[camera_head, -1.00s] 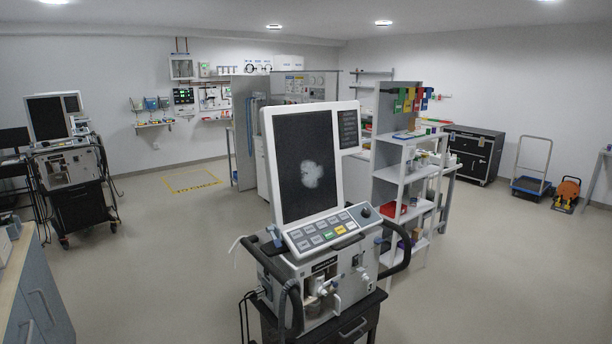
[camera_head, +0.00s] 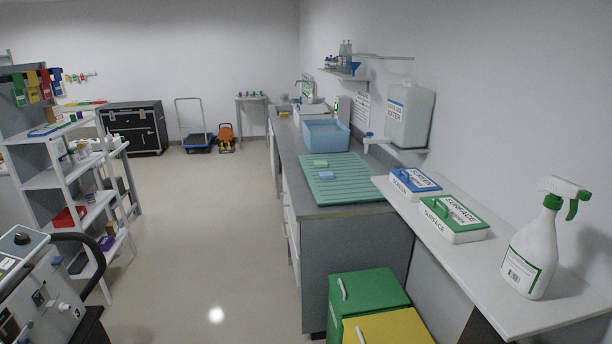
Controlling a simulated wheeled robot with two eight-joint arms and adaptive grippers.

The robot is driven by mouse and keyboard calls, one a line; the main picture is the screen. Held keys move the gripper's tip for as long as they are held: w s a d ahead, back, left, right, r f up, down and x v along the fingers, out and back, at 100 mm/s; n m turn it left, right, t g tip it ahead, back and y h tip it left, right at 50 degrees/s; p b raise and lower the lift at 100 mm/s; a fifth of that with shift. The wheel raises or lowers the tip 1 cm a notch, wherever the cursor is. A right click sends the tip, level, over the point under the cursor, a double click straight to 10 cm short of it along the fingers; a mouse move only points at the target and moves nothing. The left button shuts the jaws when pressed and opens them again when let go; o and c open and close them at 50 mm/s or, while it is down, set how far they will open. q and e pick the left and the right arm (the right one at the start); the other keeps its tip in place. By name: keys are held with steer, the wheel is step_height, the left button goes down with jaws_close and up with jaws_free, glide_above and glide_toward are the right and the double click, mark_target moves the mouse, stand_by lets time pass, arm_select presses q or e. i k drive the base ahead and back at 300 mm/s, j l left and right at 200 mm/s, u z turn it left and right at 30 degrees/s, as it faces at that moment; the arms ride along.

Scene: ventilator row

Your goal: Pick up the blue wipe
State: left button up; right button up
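No single thing in view is clearly marked as the blue wipe. A white box with a blue lid (camera_head: 415,182) lies on the narrow shelf at the right; its label seems to read SCREEN. Which of these is the wipe I cannot tell. Neither of my grippers is in view.
A green-lidded box (camera_head: 454,217) and a spray bottle (camera_head: 535,245) share the shelf (camera_head: 500,268). A blue basin (camera_head: 326,136) stands on the counter. Green (camera_head: 368,293) and yellow (camera_head: 390,328) bins stand below. The floor (camera_head: 215,230) at left centre is clear.

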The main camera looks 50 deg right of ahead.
mark_target(324, 175)
steer(key=z, duration=1.65)
steer(key=i+j+u, duration=0.15)
steer(key=i+u, duration=0.55)
steer(key=i, duration=1.2)
steer(key=i+j, duration=0.1)
steer(key=i, duration=1.05)
steer(key=l+z, duration=0.05)
